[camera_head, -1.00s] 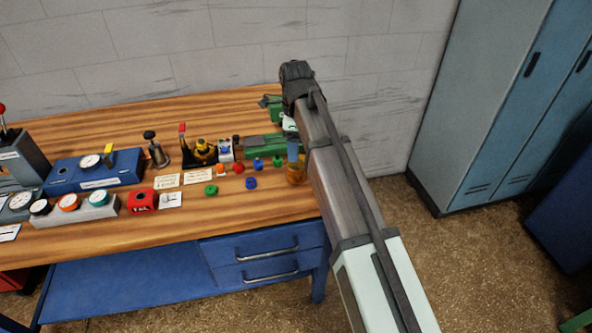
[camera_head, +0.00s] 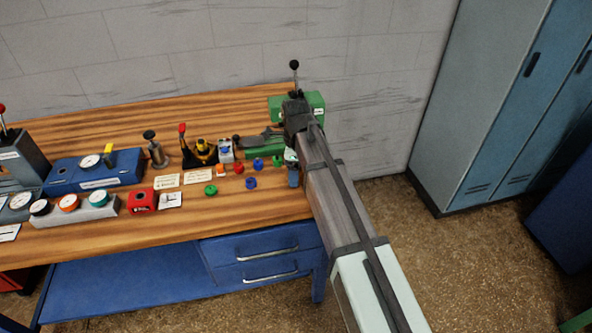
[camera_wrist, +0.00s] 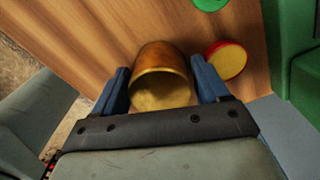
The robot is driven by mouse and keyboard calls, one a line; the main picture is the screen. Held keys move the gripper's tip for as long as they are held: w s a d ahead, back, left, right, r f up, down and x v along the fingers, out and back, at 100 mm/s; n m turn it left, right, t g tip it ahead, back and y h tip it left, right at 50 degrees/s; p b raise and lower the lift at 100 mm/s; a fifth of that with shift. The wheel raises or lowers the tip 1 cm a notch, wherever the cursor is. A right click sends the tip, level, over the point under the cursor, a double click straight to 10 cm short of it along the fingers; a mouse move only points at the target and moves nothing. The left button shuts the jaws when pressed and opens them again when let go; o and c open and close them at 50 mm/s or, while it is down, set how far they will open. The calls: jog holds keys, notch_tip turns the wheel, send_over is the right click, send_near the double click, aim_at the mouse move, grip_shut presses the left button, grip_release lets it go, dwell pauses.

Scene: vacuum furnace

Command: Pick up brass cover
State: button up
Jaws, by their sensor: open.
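The brass cover (camera_wrist: 162,72) shows in the wrist view as a golden, rounded cup on the wooden bench top, its hollow-looking end toward my gripper. My gripper (camera_wrist: 162,82) is open, with one blue finger on each side of the cover. Narrow gaps seem to remain between fingers and cover, but contact is hard to tell. In the head view my gripper (camera_head: 292,178) is low at the bench's right end, and the cover is hidden behind my arm there.
A red round piece with a yellow face (camera_wrist: 227,60) lies close to the right finger. A green body (camera_wrist: 293,60) stands further right. On the bench (camera_head: 75,225) are several small coloured caps, a red block (camera_head: 142,201) and a green vise-like device (camera_head: 312,103).

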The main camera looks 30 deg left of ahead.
jog(key=shift+f, duration=0.3)
jog(key=shift+c, duration=0.3)
jog(key=c, duration=0.9)
jog(key=shift+r, duration=0.1)
